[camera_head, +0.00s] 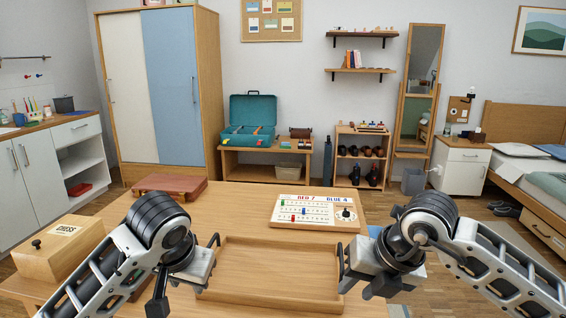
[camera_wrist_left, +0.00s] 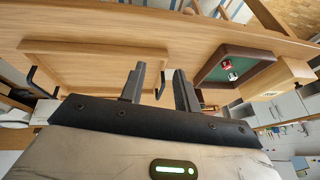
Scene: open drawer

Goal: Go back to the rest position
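A wooden tray (camera_head: 268,272) with a black handle at each end lies on the wooden table. My left gripper (camera_head: 195,268) is beside the tray's left end. In the left wrist view its two fingers (camera_wrist_left: 158,84) stand apart with a gap between them. One tray handle shows near that gap, and no grip on it is visible. My right gripper (camera_head: 372,268) is beside the tray's right handle (camera_head: 345,252). Its fingertips are not clear enough to tell whether they are open or shut.
A wooden chess box (camera_head: 60,250) is at the table's left. A brown case (camera_head: 170,186) and a white scoreboard (camera_head: 318,212) lie behind the tray. A dark green tray with dice (camera_wrist_left: 232,66) shows in the left wrist view. Bare table separates case and scoreboard.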

